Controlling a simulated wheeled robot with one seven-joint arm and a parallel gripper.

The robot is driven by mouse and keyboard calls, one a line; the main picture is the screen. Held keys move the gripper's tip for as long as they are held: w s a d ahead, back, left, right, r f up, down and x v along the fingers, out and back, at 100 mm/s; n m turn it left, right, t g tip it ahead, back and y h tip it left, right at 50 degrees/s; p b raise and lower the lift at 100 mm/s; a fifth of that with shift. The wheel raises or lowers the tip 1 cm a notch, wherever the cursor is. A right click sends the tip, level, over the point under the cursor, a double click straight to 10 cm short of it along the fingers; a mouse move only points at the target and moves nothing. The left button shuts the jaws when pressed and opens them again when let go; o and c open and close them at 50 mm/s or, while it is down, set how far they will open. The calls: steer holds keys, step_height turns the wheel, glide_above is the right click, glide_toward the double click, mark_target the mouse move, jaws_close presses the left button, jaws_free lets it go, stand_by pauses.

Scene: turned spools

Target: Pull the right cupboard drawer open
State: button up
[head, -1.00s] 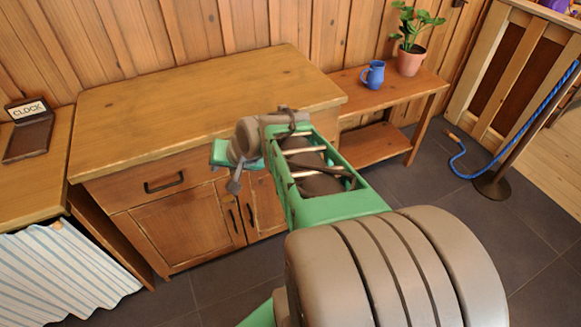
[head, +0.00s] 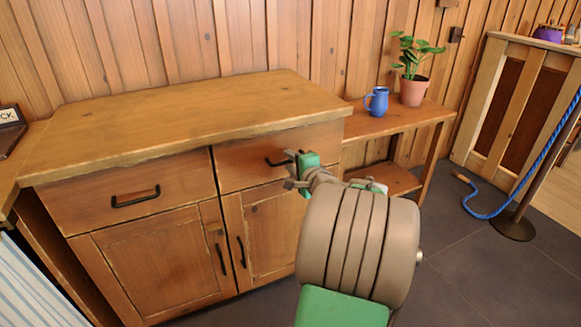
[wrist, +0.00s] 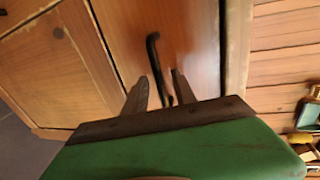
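The wooden cupboard (head: 200,115) has two drawers side by side above two doors. The right drawer (head: 240,160) looks flush with the cupboard front. Its dark bar handle (head: 276,162) is partly hidden by my gripper (head: 290,171) in the head view. In the wrist view, the handle (wrist: 153,55) runs away from my gripper (wrist: 160,80). The two fingers are apart, one on each side of the handle's near end. I cannot tell whether either finger touches it.
The left drawer's handle (head: 135,196) and two door handles are on the same front. A low side table (head: 430,112) with a blue mug (head: 377,101) and a potted plant (head: 413,90) stands at right. A rope post (head: 513,226) stands farther right on open floor.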

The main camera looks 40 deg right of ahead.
steer(key=shift+w+d, duration=0.1)
steer(key=shift+w, duration=0.2)
steer(key=shift+c, duration=0.3)
jaws_close()
stand_by(0.9)
